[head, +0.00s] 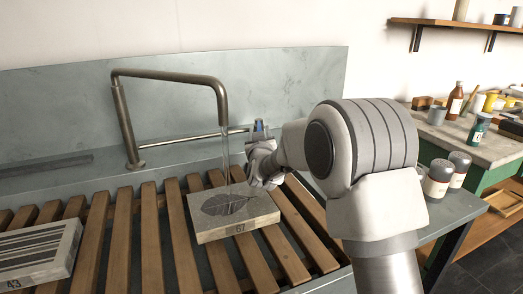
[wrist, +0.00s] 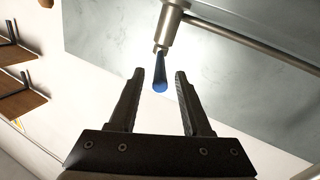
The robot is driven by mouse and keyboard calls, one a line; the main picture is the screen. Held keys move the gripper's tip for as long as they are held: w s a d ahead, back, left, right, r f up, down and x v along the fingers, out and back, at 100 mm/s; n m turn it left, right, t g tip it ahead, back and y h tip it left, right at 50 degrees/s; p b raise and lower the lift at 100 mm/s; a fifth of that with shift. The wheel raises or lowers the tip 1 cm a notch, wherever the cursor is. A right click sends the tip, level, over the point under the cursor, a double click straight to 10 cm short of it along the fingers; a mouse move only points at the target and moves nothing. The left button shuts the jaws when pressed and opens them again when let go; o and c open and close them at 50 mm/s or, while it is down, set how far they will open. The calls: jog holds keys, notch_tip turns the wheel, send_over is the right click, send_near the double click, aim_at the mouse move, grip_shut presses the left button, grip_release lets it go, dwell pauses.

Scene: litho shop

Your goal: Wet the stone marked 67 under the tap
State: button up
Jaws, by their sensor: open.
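The grey stone marked 67 (head: 255,219) lies flat on wooden slats under the tap's spout. A dark leaf-shaped patch covers part of its top; I cannot tell print from wetness there. The tap (head: 165,77) is a bent metal pipe, and a thin stream of water (head: 226,160) falls from its spout onto the stone. The tap's blue-tipped lever (head: 259,125) is at the right end of its horizontal bar. My gripper (head: 256,141) is at this lever. In the wrist view my gripper (wrist: 167,75) is open, with the blue lever (wrist: 161,75) between or just beyond its fingertips.
A striped stone marked 43 (head: 35,255) lies on the slats at left. A grey splashback (head: 290,80) stands behind the tap. A bench (head: 470,140) with bottles and a shelf (head: 460,25) are further right.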

jog(key=s, duration=0.4)
jog(key=s+d+p, duration=0.1)
jog(key=s, duration=0.9)
jog(key=shift+d+p, duration=0.3)
